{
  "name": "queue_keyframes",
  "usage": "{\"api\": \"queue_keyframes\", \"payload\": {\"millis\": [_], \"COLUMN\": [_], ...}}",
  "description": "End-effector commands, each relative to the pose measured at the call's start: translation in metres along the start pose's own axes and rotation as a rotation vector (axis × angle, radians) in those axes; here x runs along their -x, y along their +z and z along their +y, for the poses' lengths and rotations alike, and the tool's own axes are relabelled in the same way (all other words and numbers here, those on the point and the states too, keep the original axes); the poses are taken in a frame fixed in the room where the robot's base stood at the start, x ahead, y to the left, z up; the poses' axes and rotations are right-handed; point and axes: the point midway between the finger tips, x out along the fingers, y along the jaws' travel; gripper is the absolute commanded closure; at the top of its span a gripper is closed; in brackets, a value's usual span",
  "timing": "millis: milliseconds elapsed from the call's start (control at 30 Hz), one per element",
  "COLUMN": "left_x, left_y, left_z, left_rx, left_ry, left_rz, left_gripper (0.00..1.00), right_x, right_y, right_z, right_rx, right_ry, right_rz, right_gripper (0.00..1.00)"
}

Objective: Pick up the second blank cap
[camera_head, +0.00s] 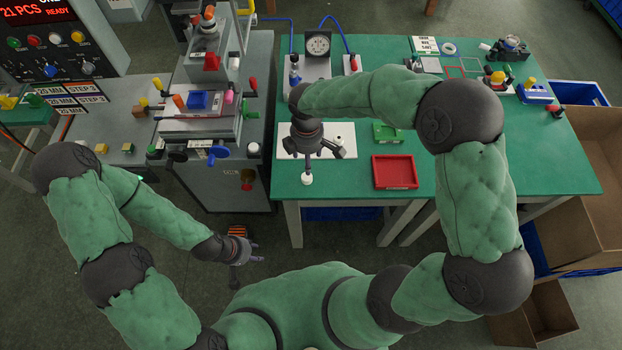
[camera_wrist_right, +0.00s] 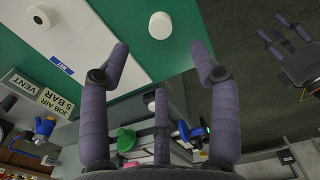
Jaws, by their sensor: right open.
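A white round cap (camera_head: 307,178) sits on the green table close to its front edge; it also shows in the right wrist view (camera_wrist_right: 160,25), just beyond the fingertips. My right gripper (camera_head: 322,150) hangs over the white board (camera_head: 288,143), behind that cap. In the right wrist view its fingers (camera_wrist_right: 160,62) are spread, with nothing between them. Another white round piece (camera_wrist_right: 45,16) lies on the board. A further white round piece (camera_head: 253,149) is at the machine's right side. My left gripper (camera_head: 245,252) is low in front of the machine, fingers apart and empty.
A red tray (camera_head: 395,171) and a green tray (camera_head: 386,132) lie right of the board. A gauge (camera_head: 318,44) stands behind it. Cardboard boxes (camera_head: 590,220) are at the right.

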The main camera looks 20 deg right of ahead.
Motion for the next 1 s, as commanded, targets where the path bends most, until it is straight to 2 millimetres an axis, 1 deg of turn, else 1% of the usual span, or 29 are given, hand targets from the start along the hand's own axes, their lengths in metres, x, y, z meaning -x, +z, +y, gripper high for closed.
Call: {"api": "queue_keyframes", "payload": {"millis": [167,400,633,900,1000], "left_x": [-0.005,-0.016,-0.021,-0.038,-0.041], "left_y": [0.000,-0.001,-0.001,-0.002,-0.002], "left_z": [-0.002,-0.006,-0.007,-0.014,-0.015], "left_rx": [0.000,0.000,0.000,0.000,0.000], "left_ry": [0.000,0.000,0.000,0.000,0.000], "left_rz": [0.001,0.000,0.000,0.000,0.000], "left_gripper": [0.60,0.60,0.60,0.60,0.60], "right_x": [-0.015,-0.051,-0.064,-0.101,-0.109], "right_y": [0.000,0.000,-0.001,-0.004,-0.004], "right_z": [0.000,-0.001,0.000,0.000,0.000], "right_rx": [0.010,0.009,0.008,0.006,0.006], "right_ry": [-0.002,-0.003,-0.001,-0.003,-0.002], "right_rz": [-0.001,-0.001,0.000,0.000,0.000], "right_gripper": [0.38,0.38,0.38,0.38,0.38]}}
